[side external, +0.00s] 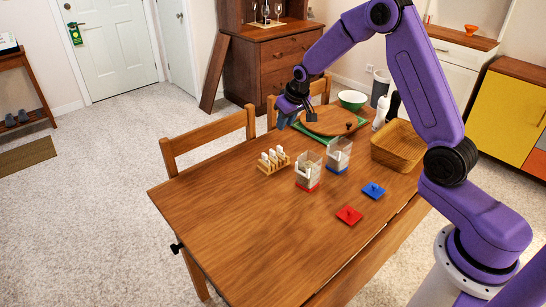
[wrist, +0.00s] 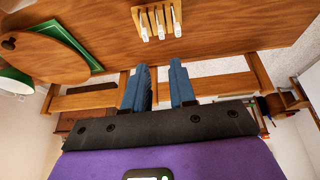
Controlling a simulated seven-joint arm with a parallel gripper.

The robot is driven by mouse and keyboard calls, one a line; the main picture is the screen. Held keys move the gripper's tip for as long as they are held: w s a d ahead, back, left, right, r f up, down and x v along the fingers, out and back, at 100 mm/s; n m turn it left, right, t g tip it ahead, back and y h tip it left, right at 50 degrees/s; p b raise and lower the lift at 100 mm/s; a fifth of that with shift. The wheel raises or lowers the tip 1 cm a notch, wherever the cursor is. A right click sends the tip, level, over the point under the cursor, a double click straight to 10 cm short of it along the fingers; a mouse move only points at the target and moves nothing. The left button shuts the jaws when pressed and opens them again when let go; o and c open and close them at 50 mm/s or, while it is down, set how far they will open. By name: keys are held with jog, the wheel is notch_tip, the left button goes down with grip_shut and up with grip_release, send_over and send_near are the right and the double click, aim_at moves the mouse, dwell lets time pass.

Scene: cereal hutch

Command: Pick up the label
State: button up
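Three white labels, which look like small upright tags (side external: 274,155), stand in a small slotted wooden rack (side external: 273,167) near the far-left part of the table. In the wrist view the labels (wrist: 160,26) show at the top, in the rack (wrist: 156,9). My gripper (side external: 285,120) is up near the far edge of the table, beyond the rack and apart from it. Its two blue fingers (wrist: 158,88) are apart with nothing between them. Which label the task means cannot be told.
Two clear containers, one with a red base (side external: 308,174) and one with a blue base (side external: 339,156), stand right of the rack. A blue lid (side external: 373,190) and a red lid (side external: 349,214) lie nearer. A basket (side external: 398,148) is at right. The table's left front is clear.

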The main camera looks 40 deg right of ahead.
send_near(272, 150)
jog(key=x, duration=0.4)
jog(key=shift+s+d+f, duration=0.15)
jog(key=shift+s+f, duration=0.1)
jog(key=shift+f, duration=0.05)
jog(key=shift+w+x, duration=0.1)
jog(key=shift+x, duration=1.35)
jog(key=shift+w+x, duration=0.15)
jog(key=shift+x, duration=1.3)
jog(key=shift+r, duration=0.1)
grip_shut()
